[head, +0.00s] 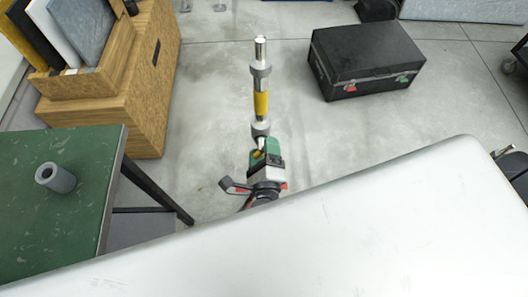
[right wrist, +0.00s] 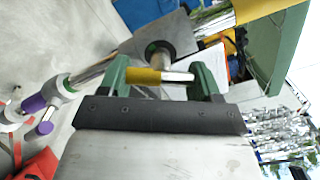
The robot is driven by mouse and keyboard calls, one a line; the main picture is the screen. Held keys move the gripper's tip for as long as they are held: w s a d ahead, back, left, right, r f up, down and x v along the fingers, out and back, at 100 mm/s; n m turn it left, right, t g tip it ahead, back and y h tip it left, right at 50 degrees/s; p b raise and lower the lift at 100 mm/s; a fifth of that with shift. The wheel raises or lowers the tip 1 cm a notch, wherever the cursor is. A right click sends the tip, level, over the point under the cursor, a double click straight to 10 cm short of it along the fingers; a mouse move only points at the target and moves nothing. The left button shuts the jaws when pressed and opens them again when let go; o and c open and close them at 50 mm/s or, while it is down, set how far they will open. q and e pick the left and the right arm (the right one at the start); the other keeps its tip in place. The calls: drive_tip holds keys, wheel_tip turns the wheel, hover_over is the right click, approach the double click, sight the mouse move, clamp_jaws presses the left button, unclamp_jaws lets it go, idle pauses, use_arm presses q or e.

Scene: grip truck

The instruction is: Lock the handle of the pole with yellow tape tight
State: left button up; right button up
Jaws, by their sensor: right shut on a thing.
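A silver pole (head: 261,50) with a band of yellow tape (head: 261,103) stands in the middle of the head view, with grey collars above and below the band. My right gripper (head: 265,153), with green fingers, is at the lower collar (head: 261,129). In the right wrist view my right gripper (right wrist: 158,78) is shut on a short metal handle (right wrist: 178,77) with a yellow band, which lies across between the green fingers. The fingers partly hide the handle's ends. How tight it is cannot be told. My left gripper is not in view.
A black case (head: 365,60) lies on the floor at right. A wooden box (head: 140,85) with panels stands at left. A green table (head: 60,205) with a grey cylinder (head: 55,178) is at lower left. In the wrist view, a purple-marked handle (right wrist: 36,104) is at left.

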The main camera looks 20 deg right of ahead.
drive_tip(key=m+b, duration=0.1)
drive_tip(key=m, duration=0.1)
drive_tip(key=m+b, duration=0.3)
drive_tip(key=m, duration=0.1)
drive_tip(key=shift+a+f, duration=0.1)
drive_tip(key=shift+f, duration=0.2)
use_arm(q)
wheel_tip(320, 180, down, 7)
drive_tip(key=b, duration=0.2)
use_arm(e)
drive_tip(key=shift+a+r+m, duration=0.1)
drive_tip(key=shift+r+m, duration=0.05)
drive_tip(key=shift+m, duration=1.45)
drive_tip(key=o, duration=0.9)
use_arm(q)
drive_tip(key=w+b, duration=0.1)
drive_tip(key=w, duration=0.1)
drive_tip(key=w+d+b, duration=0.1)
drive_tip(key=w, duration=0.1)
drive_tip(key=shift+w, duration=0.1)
use_arm(e)
drive_tip(key=v, duration=1)
drive_tip(key=shift+s+a, duration=0.1)
drive_tip(key=shift+s, duration=0.25)
